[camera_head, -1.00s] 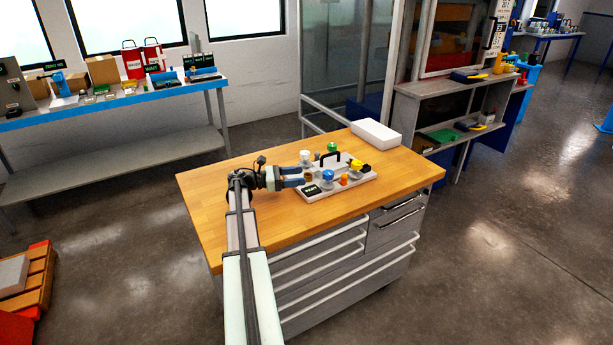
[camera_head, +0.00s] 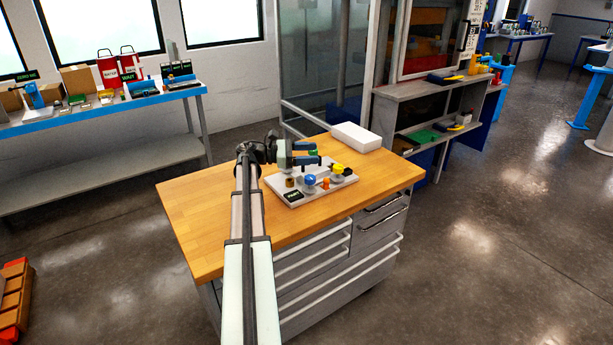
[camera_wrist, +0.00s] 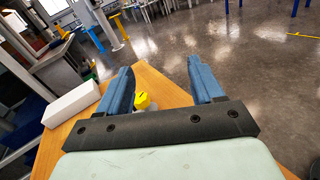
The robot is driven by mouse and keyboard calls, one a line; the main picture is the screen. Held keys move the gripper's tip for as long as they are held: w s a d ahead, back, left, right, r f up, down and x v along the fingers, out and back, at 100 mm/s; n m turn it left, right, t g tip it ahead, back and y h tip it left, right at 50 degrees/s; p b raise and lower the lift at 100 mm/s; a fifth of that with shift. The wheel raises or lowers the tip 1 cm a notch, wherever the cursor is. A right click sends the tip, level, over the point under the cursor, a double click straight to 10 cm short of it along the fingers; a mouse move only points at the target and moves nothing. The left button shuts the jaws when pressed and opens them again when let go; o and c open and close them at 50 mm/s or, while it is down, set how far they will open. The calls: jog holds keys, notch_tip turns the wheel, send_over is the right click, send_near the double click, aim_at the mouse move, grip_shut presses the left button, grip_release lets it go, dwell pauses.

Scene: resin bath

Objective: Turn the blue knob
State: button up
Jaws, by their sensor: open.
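The blue knob (camera_head: 310,180) stands on the pale board (camera_head: 291,202) on the wooden bench top, near the board's front edge in the head view. My gripper (camera_head: 315,157) is open and empty, raised above the board and behind the blue knob in the picture. In the wrist view its two blue fingers (camera_wrist: 164,84) stand wide apart. A yellow knob (camera_wrist: 143,101) shows between them, farther off. The blue knob is not seen in the wrist view.
The board also carries a yellow knob (camera_head: 338,168), a small orange part (camera_head: 326,184), a green part and a black display (camera_head: 293,195). A white block (camera_head: 356,137) lies at the bench's back edge. The left of the wooden bench top (camera_head: 205,215) is clear.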

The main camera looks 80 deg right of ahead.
jog(key=s+a+r+m+t+y, duration=0.1)
jog(key=s+r+m+t+y, duration=0.15)
jog(key=s+r, duration=0.5)
jog(key=m+t+h, duration=0.1)
jog(key=m+t, duration=1.1)
jog(key=m, duration=0.5)
send_over(310, 177)
jog(key=w+a, duration=0.3)
jog(key=a, duration=0.2)
notch_tip(310, 177, down, 4)
jog(key=m, duration=0.7)
jog(key=x, duration=1.4)
jog(key=shift+w+d+f, duration=0.2)
jog(key=shift+w+f, duration=0.05)
jog(key=shift+c, duration=0.2)
